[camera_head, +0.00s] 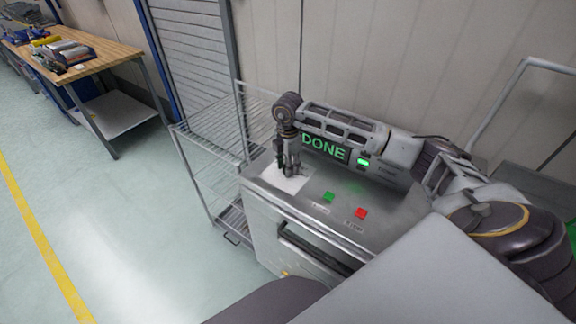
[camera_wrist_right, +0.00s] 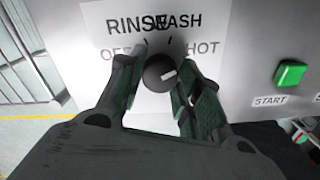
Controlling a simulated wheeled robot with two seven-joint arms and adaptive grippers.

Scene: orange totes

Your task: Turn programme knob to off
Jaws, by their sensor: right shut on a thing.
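The programme knob (camera_wrist_right: 154,73) is a dark round dial on a white label plate (camera_wrist_right: 105,18) marked OFF, RINSE, WASH and HOT. Its white pointer mark aims right, toward the HOT side. My right gripper (camera_wrist_right: 160,78) is shut on the knob, one finger on each side of it. In the head view, my right gripper (camera_head: 290,168) points down onto the white plate (camera_head: 289,184) on top of the grey machine (camera_head: 262,214); there it hides the knob. My left gripper is not in view.
A green START button (camera_wrist_right: 290,73) sits right of the knob; a red button (camera_head: 361,212) lies beyond it. A display (camera_head: 325,148) behind reads DONE. A wire rack cart (camera_head: 206,160) stands left of the machine. A wooden workbench (camera_head: 88,58) is at the far left; the floor between is clear.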

